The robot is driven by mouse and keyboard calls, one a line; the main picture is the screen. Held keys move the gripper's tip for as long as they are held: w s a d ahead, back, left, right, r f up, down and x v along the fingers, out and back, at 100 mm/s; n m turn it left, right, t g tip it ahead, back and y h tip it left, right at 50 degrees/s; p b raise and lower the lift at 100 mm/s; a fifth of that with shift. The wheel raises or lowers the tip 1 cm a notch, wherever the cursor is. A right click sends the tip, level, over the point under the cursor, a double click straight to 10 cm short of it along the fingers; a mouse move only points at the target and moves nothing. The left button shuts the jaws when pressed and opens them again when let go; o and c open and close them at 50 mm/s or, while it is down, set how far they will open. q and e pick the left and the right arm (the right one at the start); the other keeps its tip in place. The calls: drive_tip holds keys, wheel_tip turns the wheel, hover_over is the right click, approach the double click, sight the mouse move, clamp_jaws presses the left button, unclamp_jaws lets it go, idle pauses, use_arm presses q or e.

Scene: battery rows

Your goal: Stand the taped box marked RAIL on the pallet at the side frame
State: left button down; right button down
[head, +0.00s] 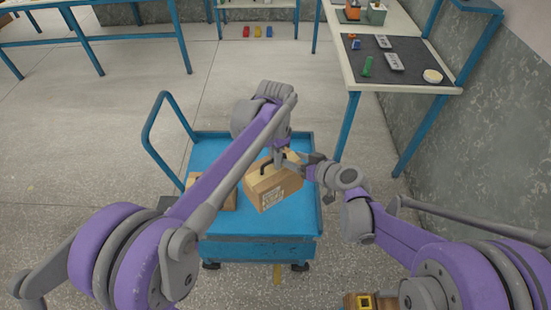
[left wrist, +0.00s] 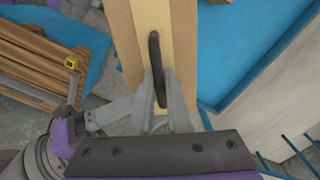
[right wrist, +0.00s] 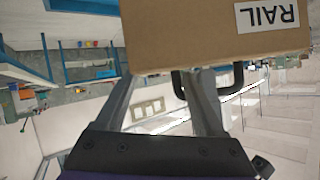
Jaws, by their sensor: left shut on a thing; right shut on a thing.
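The taped brown box (head: 272,190) is at the blue cart's right side; I cannot tell whether it touches the deck. The right wrist view shows its RAIL label (right wrist: 267,14), upside down. The left wrist view shows pale tape (left wrist: 150,18) along the box and a black handle (left wrist: 155,60). My left gripper (head: 280,157) is shut on that handle. My right gripper (head: 308,167) is shut at the box, by a black handle (right wrist: 236,80); its exact grip is partly hidden. A wooden slatted pallet (left wrist: 35,60) carries a small yellow-edged piece (left wrist: 71,62).
The blue cart (head: 215,150) has raised rims and a push handle at left. Another brown box (head: 229,201) lies on it, partly behind my left arm. A workbench with a dark mat (head: 400,75) stands at the upper right.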

idle(0.8)
drive_tip(key=shift+c, duration=0.9)
unclamp_jaws()
drive_tip(key=shift+o, duration=0.9)
drive_tip(key=shift+s, duration=0.15)
